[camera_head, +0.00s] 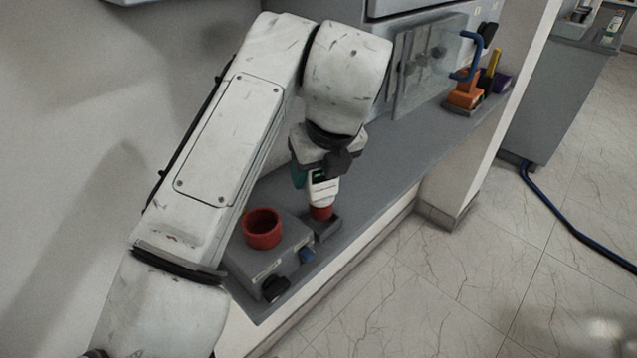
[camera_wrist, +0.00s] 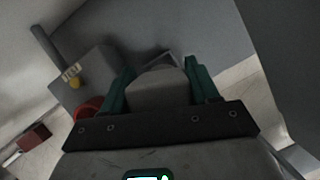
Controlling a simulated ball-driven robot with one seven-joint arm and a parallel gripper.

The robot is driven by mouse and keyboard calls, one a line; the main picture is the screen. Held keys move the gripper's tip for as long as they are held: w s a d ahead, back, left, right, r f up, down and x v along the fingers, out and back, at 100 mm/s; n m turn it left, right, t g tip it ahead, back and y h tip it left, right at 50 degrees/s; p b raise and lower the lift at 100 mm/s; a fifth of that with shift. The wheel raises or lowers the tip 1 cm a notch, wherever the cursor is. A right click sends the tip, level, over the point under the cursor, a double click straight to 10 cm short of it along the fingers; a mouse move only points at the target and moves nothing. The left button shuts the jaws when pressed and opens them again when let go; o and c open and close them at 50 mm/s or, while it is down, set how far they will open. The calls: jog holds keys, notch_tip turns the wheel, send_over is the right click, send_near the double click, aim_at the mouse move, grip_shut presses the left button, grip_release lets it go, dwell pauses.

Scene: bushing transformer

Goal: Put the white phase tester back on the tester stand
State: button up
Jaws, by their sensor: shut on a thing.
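My gripper (camera_head: 314,180) points down in the head view and is shut on the white phase tester (camera_head: 323,191). The tester is upright, with a red lower end. In the wrist view its pale body (camera_wrist: 158,90) sits between the green fingers of my gripper (camera_wrist: 159,72). Right below the red end is a small grey open holder (camera_head: 325,229), which looks like the tester stand. The red end hides part of it. I cannot tell whether the tester touches it.
Just left of the holder is a grey box (camera_head: 280,262) with a red ring (camera_head: 262,228), a blue knob (camera_head: 307,254) and a black knob (camera_head: 275,289). Orange and yellow tools (camera_head: 466,96) stand farther along the grey shelf (camera_head: 385,180). The shelf between is clear.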

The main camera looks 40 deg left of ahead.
aim_at(319, 187)
jog(key=shift+f, duration=1.5)
jog(key=shift+d+f, duration=0.1)
jog(key=shift+f, duration=0.1)
jog(key=o, duration=1.3)
jog(key=v, duration=1.2)
jog(key=shift+r+p, duration=0.15)
jog(key=shift+p, duration=0.15)
jog(key=shift+s, duration=0.1)
